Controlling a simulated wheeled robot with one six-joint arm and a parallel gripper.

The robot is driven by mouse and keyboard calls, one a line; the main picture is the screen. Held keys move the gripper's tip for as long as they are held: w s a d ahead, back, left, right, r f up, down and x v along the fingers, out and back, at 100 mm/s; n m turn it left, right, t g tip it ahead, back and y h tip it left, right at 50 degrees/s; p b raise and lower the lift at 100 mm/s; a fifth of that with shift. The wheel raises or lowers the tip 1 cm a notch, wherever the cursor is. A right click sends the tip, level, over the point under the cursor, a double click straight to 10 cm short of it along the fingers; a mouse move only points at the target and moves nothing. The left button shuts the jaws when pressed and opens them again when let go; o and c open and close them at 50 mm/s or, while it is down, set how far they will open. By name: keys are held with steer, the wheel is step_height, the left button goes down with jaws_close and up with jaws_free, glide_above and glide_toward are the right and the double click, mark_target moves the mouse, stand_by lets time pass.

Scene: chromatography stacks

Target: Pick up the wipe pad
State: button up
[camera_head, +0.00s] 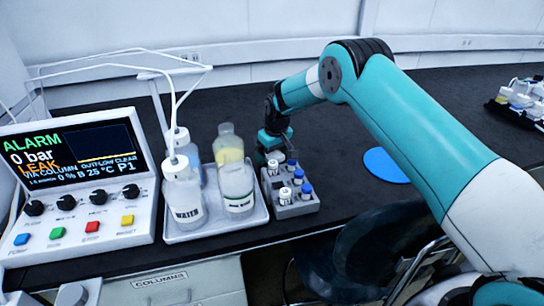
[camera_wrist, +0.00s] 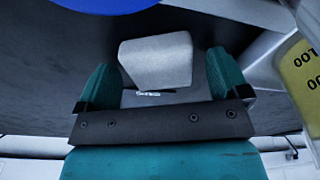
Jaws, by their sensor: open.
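The wipe pad appears to be the pale grey-white block (camera_wrist: 157,62) in the wrist view. It lies on the dark bench between and just past my fingertips, with a gap on each side. My gripper (camera_wrist: 162,82) is open, one teal finger on either side of the pad, and holds nothing. In the head view my gripper (camera_head: 272,148) is low over the bench, just behind the vial rack and right of the bottles. I cannot make out the pad clearly there; the gripper and rack largely hide that spot.
The vial rack (camera_head: 291,208) with capped vials stands in front of my gripper. A tray (camera_head: 200,230) with several bottles stands left of it. A flat blue disc (camera_head: 385,165) lies to the right, with clear bench around it. The alarm console (camera_head: 75,190) is far left.

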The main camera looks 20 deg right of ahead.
mark_target(273, 154)
steer(key=c, duration=1.1)
steer(key=shift+o, duration=0.2)
step_height(273, 154, up, 20)
steer(key=shift+b, duration=0.35)
